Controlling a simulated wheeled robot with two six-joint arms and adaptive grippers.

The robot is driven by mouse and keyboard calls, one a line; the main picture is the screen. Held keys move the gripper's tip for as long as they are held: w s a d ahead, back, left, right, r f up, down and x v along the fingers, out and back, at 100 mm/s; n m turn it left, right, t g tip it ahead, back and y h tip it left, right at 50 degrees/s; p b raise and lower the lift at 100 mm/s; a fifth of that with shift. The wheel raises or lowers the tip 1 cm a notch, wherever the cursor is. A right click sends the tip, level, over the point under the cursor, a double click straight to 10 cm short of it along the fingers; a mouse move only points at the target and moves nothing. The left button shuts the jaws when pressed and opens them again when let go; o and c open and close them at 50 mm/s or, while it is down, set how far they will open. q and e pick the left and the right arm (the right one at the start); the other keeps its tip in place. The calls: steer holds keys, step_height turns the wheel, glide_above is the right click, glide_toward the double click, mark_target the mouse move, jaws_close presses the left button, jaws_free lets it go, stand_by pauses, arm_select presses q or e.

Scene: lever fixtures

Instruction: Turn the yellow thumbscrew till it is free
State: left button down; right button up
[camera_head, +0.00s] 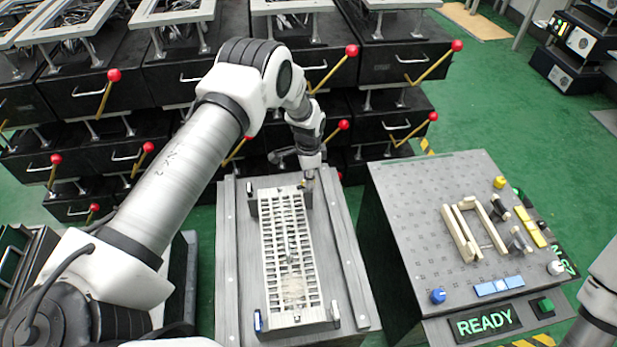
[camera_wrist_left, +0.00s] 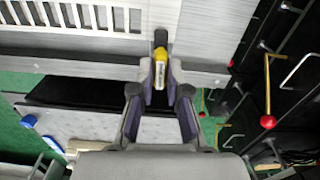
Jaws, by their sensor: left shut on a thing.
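The yellow thumbscrew (camera_wrist_left: 160,66) sits at a corner of the slatted light frame, between my left gripper's fingers in the left wrist view. My left gripper (camera_wrist_left: 160,80) is shut on it, one dark fingertip on each side. In the head view my left gripper (camera_head: 309,176) reaches down at the far right corner of the slatted frame (camera_head: 268,262) and mostly hides the thumbscrew. My right gripper is out of view; only part of my right arm shows at the lower right edge.
The frame lies on a grey bench (camera_head: 233,275). To its right, a sloped grey panel (camera_head: 400,215) carries a yellow knob (camera_head: 499,182), a blue knob (camera_head: 438,296), beige bars and a READY sign (camera_head: 487,325). Black drawer units with red-tipped levers (camera_head: 343,125) stand close behind my left gripper.

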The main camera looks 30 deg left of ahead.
arm_select(q)
steer(key=n, duration=0.3)
steer(key=shift+n, duration=0.4)
steer(key=n, duration=0.4)
steer(key=shift+n, duration=0.3)
steer(key=n, duration=0.4)
steer(key=shift+n, duration=2.3)
steer(key=c, duration=1.2)
jaws_free()
steer(key=shift+o, duration=0.2)
